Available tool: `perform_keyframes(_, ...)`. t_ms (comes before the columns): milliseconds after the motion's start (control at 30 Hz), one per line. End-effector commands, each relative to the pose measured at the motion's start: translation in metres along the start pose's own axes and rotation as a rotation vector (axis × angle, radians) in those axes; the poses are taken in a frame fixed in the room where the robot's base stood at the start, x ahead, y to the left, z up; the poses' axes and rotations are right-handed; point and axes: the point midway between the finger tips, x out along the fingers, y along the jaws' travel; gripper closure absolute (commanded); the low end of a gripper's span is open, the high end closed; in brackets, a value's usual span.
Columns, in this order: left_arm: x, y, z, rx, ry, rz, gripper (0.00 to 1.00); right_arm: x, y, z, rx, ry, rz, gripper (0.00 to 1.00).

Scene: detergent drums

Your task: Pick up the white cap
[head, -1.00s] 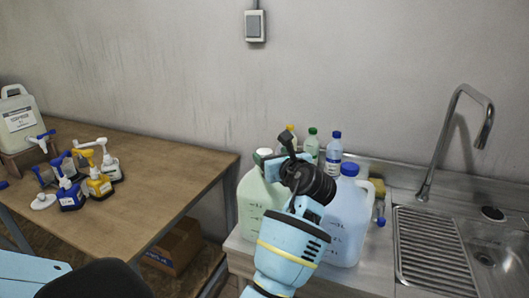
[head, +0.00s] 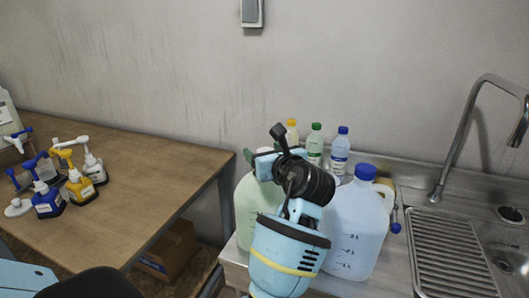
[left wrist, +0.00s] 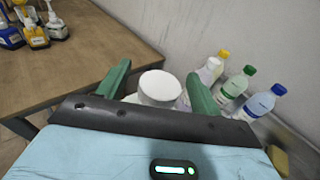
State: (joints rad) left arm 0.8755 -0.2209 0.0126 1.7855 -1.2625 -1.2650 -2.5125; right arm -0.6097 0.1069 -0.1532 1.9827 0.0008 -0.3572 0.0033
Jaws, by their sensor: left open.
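The white cap (left wrist: 160,87) is round and sits between the two green fingers of my left gripper (left wrist: 157,76) in the left wrist view. The fingers are spread on either side of it; I cannot tell whether they touch it. In the head view my left gripper (head: 262,154) is over the top of a pale green jug (head: 249,210), and my wrist hides most of that top. My right gripper is not in view.
A pale blue jug (head: 350,230) with a blue cap stands close right of my left arm. Small bottles (head: 315,145) stand behind, by the wall. A sink (head: 500,255) is at the right. A wooden table (head: 130,190) at left holds several pump bottles (head: 80,187).

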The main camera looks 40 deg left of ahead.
Motion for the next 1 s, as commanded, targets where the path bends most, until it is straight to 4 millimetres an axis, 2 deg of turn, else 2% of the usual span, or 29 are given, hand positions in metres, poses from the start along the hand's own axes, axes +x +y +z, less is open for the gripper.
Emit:
perform_keyframes(233, -0.0005, -0.0001, 0.0009, -0.001, -0.001, 0.0, 0.36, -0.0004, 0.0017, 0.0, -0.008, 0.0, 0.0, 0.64)
perform_keyframes(567, -0.0002, 0.0, 0.0006, -0.001, 0.0, 0.0, 0.79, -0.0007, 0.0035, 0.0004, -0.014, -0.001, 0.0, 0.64)
perform_keyframes(1000, 0.0003, 0.0002, 0.0029, -0.001, -0.001, 0.0, 0.81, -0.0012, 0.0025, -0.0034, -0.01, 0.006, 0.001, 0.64)
